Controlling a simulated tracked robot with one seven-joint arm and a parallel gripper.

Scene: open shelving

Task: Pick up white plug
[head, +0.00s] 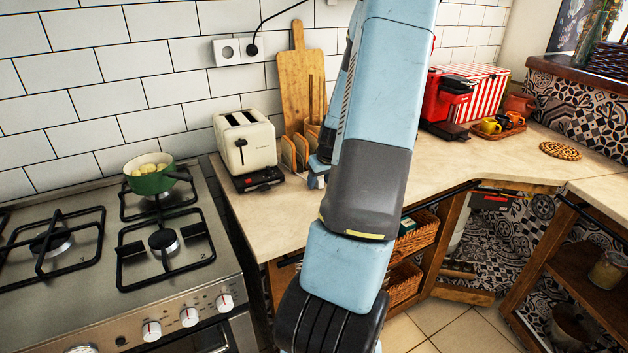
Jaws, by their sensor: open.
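I cannot make out a white plug; part of the counter is hidden behind my arm. A white wall socket (229,50) sits on the tiles at upper middle, and a black plug (252,50) with a black cord is in its right outlet. My gripper (316,180) shows only in part, as small light blue and dark pieces past the left edge of my arm, low over the counter right of the toaster. It is open. Most of it is hidden, and I cannot tell what lies between its fingers.
A cream toaster (245,145) stands left of my gripper, with a wooden board (301,85) and toast slices (296,150) behind. A green pot (152,178) sits on the stove (100,250). A red coffee machine (445,103) stands right. The right counter (470,160) has clear room.

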